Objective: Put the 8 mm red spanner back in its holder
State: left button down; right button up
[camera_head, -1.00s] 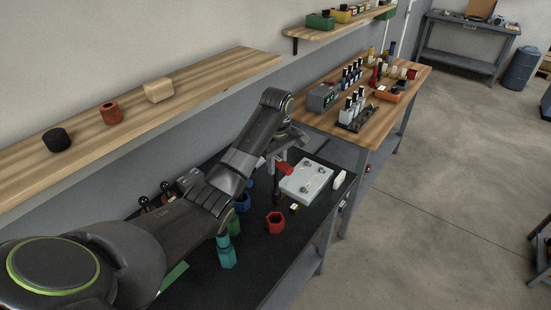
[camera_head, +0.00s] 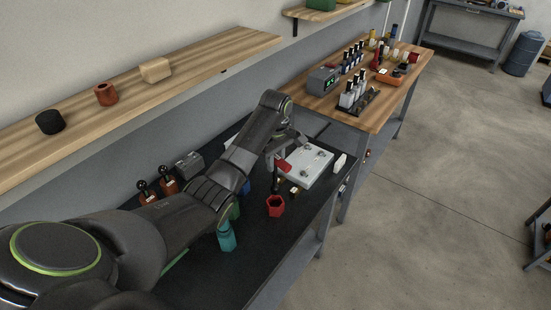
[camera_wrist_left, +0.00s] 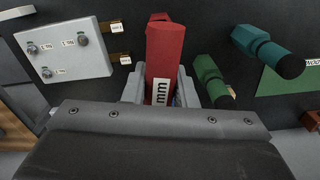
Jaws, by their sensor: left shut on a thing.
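The red spanner (camera_wrist_left: 166,55) is held in my left gripper (camera_wrist_left: 160,88), which is shut on it. A label ending in "mm" shows on it; the number is not readable. In the head view the red spanner (camera_head: 284,166) shows at my left gripper (camera_head: 280,162), left of the grey-white plate and above the bench. A red six-sided holder (camera_head: 275,206) stands open-topped and empty-looking on the black bench, below and apart from the spanner. In the wrist view another red piece shows partly behind the spanner. My right gripper is not in view.
A teal piece (camera_head: 226,236) and a green piece (camera_head: 235,210) stand on the bench left of the red holder. The grey-white plate (camera_head: 312,161) with knobs lies to its upper right, with small brass-coloured blocks (camera_head: 294,189) nearby. The bench front (camera_head: 262,252) is clear.

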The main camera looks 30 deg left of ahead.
aim_at(275, 188)
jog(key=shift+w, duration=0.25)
